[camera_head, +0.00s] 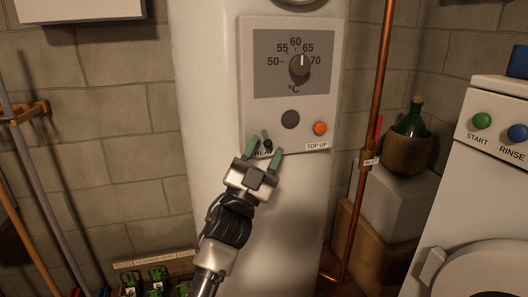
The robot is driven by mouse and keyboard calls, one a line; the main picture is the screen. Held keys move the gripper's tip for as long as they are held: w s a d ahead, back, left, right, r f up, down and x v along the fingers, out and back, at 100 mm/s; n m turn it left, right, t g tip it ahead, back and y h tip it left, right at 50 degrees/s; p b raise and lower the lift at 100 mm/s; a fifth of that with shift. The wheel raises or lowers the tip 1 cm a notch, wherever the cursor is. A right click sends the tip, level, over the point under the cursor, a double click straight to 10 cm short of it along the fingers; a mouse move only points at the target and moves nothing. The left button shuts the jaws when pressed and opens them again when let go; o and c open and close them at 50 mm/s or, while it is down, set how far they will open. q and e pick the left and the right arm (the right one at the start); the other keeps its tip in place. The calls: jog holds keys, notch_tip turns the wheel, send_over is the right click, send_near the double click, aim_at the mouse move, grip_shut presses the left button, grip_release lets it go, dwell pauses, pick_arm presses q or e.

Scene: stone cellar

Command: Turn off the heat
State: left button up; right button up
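A small dark toggle switch (267,143) sits low on the front panel (330,105) of a white boiler (205,90). Its lever seems to lean up and slightly left. My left gripper (264,153) has green fingertips and is open, one finger on each side of the switch. I cannot tell whether a finger touches it. A temperature knob (299,69) above has its white mark pointing up, between 60 and 65. My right gripper is not in view.
A dark round button (290,119) and an orange "TOP UP" button (320,128) sit right of the switch. A copper pipe (376,95) runs beside the boiler. A white machine (465,190) with green START and blue RINSE buttons stands right.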

pick_arm(q)
jog(key=v, duration=1)
jog(key=shift+s+f+p, duration=0.2)
jog(key=shift+f+p, duration=0.1)
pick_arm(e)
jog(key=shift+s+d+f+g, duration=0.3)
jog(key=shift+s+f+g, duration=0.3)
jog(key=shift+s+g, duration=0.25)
pick_arm(q)
jog(key=shift+a, duration=0.15)
